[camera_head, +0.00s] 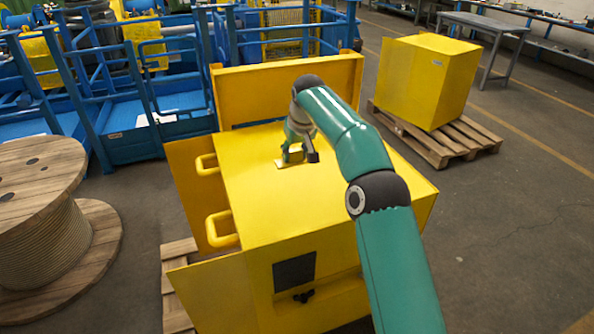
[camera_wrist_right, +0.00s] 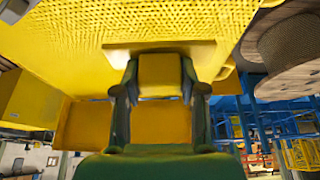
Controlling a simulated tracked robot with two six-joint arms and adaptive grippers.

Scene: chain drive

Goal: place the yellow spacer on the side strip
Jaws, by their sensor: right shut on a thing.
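My right gripper (camera_head: 297,157) reaches down at the top of a large yellow cabinet (camera_head: 265,195). In the right wrist view, the gripper (camera_wrist_right: 160,80) is shut on a small yellow block, the yellow spacer (camera_wrist_right: 160,72), held between its two fingers. A thin pale strip (camera_wrist_right: 122,54) shows just past the fingertips on the yellow surface; I cannot tell for sure that it is the side strip, nor whether the spacer touches it. My left gripper is not in view.
A wooden cable reel (camera_head: 45,215) is at the left, blue metal frames (camera_head: 160,105) behind. A yellow box (camera_head: 425,80) on a pallet (camera_head: 465,140) stands at the back right. The floor at right is clear.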

